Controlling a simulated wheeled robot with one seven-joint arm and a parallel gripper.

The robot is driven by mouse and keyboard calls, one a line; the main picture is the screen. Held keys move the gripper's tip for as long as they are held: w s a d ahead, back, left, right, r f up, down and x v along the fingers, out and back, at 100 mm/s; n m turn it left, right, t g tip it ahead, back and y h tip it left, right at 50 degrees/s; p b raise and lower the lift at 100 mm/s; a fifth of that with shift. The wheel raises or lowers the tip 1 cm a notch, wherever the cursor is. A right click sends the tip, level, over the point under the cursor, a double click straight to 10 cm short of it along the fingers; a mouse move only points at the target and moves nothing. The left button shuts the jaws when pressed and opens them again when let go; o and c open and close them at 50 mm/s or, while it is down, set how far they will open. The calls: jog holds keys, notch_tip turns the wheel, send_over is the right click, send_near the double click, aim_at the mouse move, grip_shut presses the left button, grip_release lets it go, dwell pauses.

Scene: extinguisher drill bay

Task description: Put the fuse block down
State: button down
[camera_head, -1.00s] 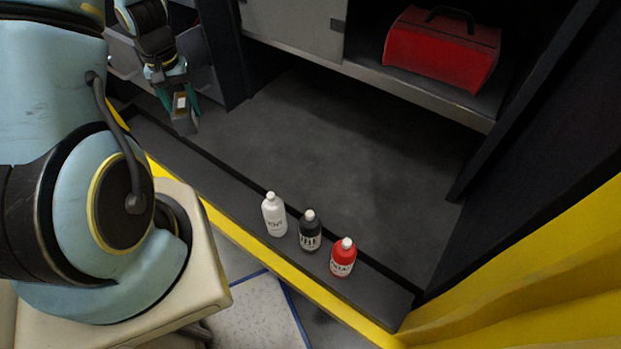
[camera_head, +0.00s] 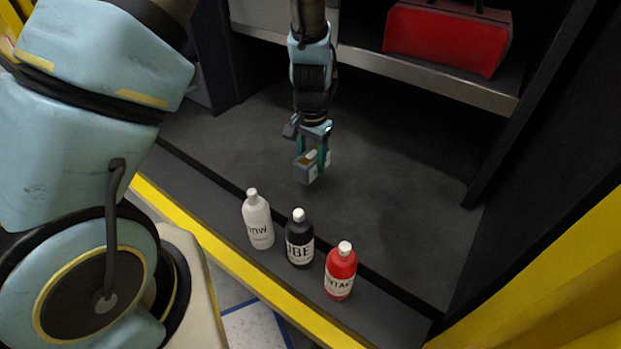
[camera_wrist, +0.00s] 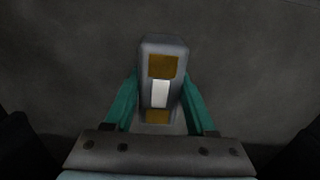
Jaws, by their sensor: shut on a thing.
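The fuse block (camera_head: 307,169) is a small grey block with amber and white patches on its face. My gripper (camera_head: 313,158) is shut on it, with teal fingers on both sides, and holds it over the dark grey floor of the bay (camera_head: 390,190), behind the bottles. In the wrist view the fuse block (camera_wrist: 161,75) stands between the two teal fingers of my gripper (camera_wrist: 160,103), with plain dark grey floor around it. Whether its underside touches the floor cannot be told.
A white bottle (camera_head: 258,225), a black bottle (camera_head: 299,243) and a red bottle (camera_head: 340,274) stand in a row on the front ledge (camera_head: 205,205). A red case (camera_head: 445,40) sits on a raised shelf at the back right. Bare floor lies right of my gripper.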

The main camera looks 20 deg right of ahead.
aim_at(311, 155)
jog(key=shift+f, duration=3)
jog(key=shift+f, duration=0.1)
jog(key=shift+c, duration=1.1)
grip_release()
notch_tip(311, 155, up, 12)
jog(key=shift+r, duration=0.15)
jog(key=w+a+r+n, duration=0.2)
jog(key=w+a+r, duration=0.15)
jog(key=a, duration=0.35)
jog(key=w+a+r+n, duration=0.2)
jog(key=a+r+n, duration=0.15)
jog(key=a, duration=0.35)
jog(key=s+a+r+n, duration=0.2)
jog(key=a, duration=0.6)
jog(key=s+a+r+n+t, duration=0.1)
jog(key=s+a+r+n, duration=0.1)
jog(key=a, duration=0.7)
jog(key=shift+a+r+n+t, duration=0.25)
jog(key=shift+r+n+t, duration=0.05)
jog(key=shift+r+n, duration=0.5)
